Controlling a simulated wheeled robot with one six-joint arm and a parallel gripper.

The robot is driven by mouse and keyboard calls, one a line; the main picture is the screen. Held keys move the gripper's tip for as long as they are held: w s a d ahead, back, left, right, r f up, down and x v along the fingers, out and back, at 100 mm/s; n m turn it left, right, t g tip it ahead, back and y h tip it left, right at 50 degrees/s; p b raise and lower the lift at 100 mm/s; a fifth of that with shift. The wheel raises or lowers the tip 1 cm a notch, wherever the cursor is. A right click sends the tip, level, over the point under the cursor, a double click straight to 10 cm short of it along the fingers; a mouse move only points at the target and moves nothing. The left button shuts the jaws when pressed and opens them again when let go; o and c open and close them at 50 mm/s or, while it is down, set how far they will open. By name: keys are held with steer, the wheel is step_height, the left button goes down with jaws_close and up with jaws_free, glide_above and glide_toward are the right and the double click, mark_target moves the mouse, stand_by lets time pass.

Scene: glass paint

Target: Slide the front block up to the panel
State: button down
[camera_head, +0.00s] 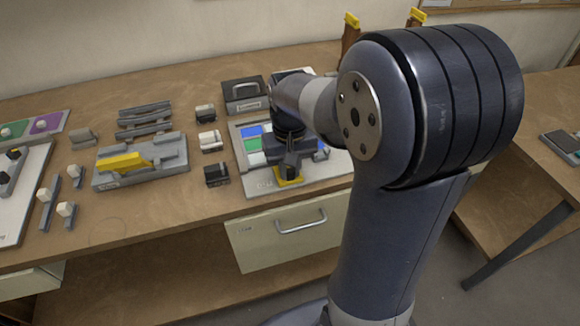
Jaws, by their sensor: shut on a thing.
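The panel (251,144), with blue, green and pale cells, lies on a light grey board (258,187) near the table's front edge. My arm hides much of its right part. A yellow block (289,182), which appears to be the front block, sits at the front of the board, on the near side of the panel. My gripper (291,172) points down over this block and is shut on it. The gripper hides the block's upper part, and I cannot tell whether the block touches the panel.
Left of the board stand several small black and white blocks (210,141). Farther left are a grey fixture with a yellow bar (122,162) and white-knobbed tools (67,211). A dark box with a handle (245,95) stands behind the board. A drawer (292,232) is below.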

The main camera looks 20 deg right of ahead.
steer(key=shift+w+p, duration=0.45)
steer(key=shift+w, duration=0.95)
steer(key=c, duration=1.3)
jaws_free()
steer(key=shift+r, duration=0.1)
step_height(320, 180, up, 11)
steer(key=shift+f, duration=0.15)
step_height(320, 180, down, 10)
steer(key=shift+s+f, duration=0.1)
steer(key=shift+f, duration=0.1)
steer(key=shift+s+f+b, duration=0.25)
steer(key=shift+s+b, duration=0.25)
steer(key=shift+s, duration=0.8)
